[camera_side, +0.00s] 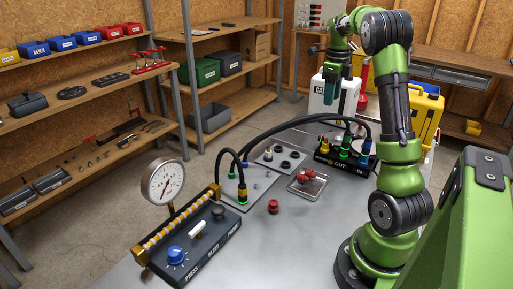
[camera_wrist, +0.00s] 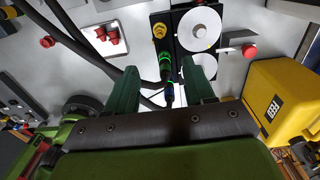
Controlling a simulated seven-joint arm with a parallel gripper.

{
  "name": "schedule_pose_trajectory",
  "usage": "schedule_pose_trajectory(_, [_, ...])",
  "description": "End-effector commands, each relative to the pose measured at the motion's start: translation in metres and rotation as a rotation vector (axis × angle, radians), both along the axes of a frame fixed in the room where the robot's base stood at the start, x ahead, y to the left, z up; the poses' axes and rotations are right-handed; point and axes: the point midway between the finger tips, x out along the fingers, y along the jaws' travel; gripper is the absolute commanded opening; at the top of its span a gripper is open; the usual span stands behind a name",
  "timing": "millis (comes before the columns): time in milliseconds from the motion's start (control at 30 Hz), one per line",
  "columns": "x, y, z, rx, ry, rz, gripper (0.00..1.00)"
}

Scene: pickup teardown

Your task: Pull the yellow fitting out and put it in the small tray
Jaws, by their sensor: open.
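The yellow fitting (camera_side: 323,143) stands upright at the left end of the black block (camera_side: 340,165) marked OUT and IN. In the wrist view it shows from above as yellow rings (camera_wrist: 159,31), beyond my fingertips. My gripper (camera_side: 331,90) hangs above and behind the block, apart from the fitting. The small tray (camera_side: 318,193) is metal and holds red caps. It also shows at upper left in the wrist view (camera_wrist: 121,48).
Black hoses (camera_side: 290,122) arch from the block to a grey plate (camera_side: 230,190). A red knob (camera_side: 273,206) stands in front of the tray. A gauge (camera_side: 162,182) and control box (camera_side: 190,250) occupy the front left. A yellow case (camera_wrist: 285,92) lies at right in the wrist view.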

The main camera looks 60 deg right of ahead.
Motion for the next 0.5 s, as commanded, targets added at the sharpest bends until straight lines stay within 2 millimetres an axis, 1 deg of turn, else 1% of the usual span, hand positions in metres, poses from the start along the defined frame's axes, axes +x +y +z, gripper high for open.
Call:
schedule_pose_trajectory(167, [0.0,0.001,-0.014,0.004,0.0,-0.014,0.53])
schedule_pose_trajectory(267, [0.0,0.002,-0.031,0.005,0.0,-0.012,0.53])
schedule_pose_trajectory(500, [0.0,0.001,-0.079,0.005,0.0,-0.011,0.53])
